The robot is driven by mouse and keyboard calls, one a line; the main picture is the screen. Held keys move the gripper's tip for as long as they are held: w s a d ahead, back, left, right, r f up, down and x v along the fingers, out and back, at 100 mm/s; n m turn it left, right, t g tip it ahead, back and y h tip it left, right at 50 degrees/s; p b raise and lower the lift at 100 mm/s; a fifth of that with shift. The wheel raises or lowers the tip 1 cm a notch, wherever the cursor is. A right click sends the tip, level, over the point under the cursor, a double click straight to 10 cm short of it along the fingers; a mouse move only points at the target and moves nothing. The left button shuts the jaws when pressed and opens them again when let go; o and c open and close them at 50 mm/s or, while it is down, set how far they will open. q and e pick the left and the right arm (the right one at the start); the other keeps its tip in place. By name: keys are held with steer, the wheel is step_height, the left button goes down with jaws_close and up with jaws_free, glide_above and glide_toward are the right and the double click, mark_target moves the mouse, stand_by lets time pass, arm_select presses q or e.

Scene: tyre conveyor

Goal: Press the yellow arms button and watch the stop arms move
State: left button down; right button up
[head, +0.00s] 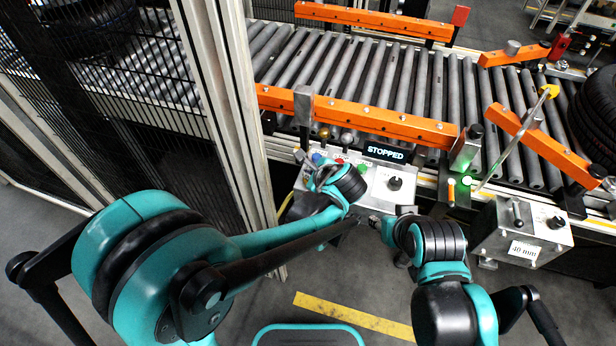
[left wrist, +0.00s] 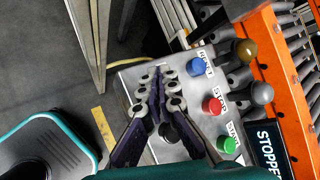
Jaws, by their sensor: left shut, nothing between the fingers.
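The grey control box (head: 385,190) stands in front of the conveyor, with a display reading STOPPED (head: 385,153). In the left wrist view it carries a blue RESET button (left wrist: 196,66), a red STOP button (left wrist: 212,105) and a green START button (left wrist: 227,145). I see no yellow arms button on it; my gripper covers part of the panel. My left gripper (left wrist: 159,73) is shut and empty over the panel, left of the coloured buttons. It also shows in the head view (head: 322,177). My right gripper (head: 376,221) is in front of the box; its jaws are unclear. Angled orange bars (head: 540,145) lie over the rollers.
The roller conveyor (head: 400,85) has orange side rails. A mesh fence with a pale post (head: 232,110) stands close to my left arm. A second box marked 40 mm (head: 522,235) is at right. A tyre (head: 598,105) sits at the right edge.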

arm_select(q)
steer(key=shift+f+b, duration=0.35)
steer(key=shift+f, duration=0.1)
stand_by(0.3)
steer(key=shift+r, duration=0.15)
steer(key=shift+r+p, duration=0.7)
steer(key=shift+r, duration=0.1)
step_height(320, 180, up, 5)
steer(key=p, duration=0.4)
stand_by(0.8)
